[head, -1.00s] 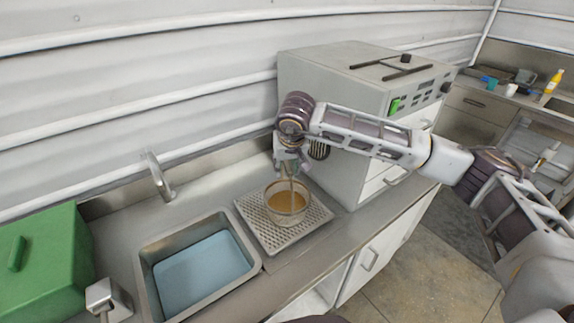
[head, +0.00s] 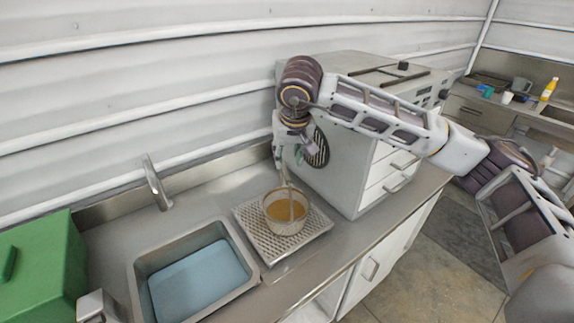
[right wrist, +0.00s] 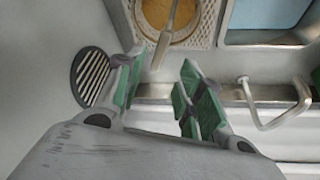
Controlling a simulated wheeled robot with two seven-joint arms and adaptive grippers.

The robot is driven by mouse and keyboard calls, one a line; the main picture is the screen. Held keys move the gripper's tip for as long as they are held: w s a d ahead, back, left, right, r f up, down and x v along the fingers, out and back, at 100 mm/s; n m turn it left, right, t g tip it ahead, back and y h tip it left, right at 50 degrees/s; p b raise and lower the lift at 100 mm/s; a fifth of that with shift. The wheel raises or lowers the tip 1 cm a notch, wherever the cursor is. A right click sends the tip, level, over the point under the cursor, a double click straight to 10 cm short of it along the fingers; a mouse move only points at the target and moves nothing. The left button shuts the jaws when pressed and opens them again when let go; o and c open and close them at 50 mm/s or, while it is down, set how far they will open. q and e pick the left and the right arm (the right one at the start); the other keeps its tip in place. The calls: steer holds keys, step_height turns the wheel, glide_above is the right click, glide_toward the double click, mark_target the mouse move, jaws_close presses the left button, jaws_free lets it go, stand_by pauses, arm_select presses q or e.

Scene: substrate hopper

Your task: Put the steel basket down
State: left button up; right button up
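The steel basket (head: 287,215) stands upright on a perforated drip tray (head: 262,243), with brown-orange material inside. Its long thin handle rises towards my right gripper (head: 283,158). In the right wrist view, the basket (right wrist: 172,20) is at the top edge, partly cut off. My right gripper (right wrist: 162,84) has its green-padded fingers spread. The handle end lies between or just beyond the fingertips, nearer the left finger, with no clear grip on it.
A sink (head: 144,284) with a blue bottom lies left of the tray, its tap (head: 157,183) behind. A green box (head: 40,270) stands far left. A large grey machine (head: 345,185) with a round black vent (head: 318,150) stands close on the right. The corrugated wall is behind.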

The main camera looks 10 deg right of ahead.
arm_select(q)
steer(key=shift+w+a+f, duration=0.1)
steer(key=shift+a, duration=0.4)
steer(key=shift+w+a+f, duration=0.1)
steer(key=shift+a, duration=0.35)
arm_select(e)
steer(key=v, duration=0.3)
arm_select(q)
steer(key=shift+d, duration=0.1)
